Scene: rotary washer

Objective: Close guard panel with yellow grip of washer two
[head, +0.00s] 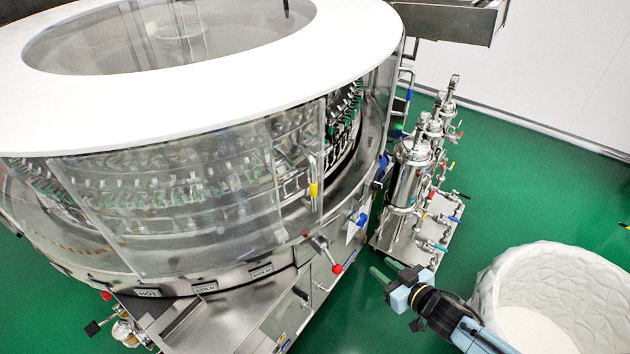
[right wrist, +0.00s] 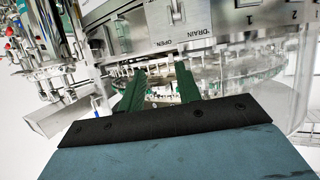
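The washer is a large round machine with a white ring top (head: 230,105) and clear curved guard panels (head: 170,205) around its side. A yellow grip (head: 313,189) sits on an upright metal handle at the right part of the clear wall. I cannot tell exactly where its panel's edges lie. My right gripper (head: 383,268) is low and to the right of the washer, well apart from the yellow grip. Its two green fingers also show in the right wrist view (right wrist: 160,82), spread apart with nothing between them. My left gripper is not in view.
A red-knobbed lever (head: 337,269) and a blue-handled valve (head: 362,220) stick out from the washer's front. A steel filter unit with several valves (head: 415,175) stands behind my right gripper. A white textured tub (head: 490,290) is at the right. Green floor (head: 540,190) is clear beyond.

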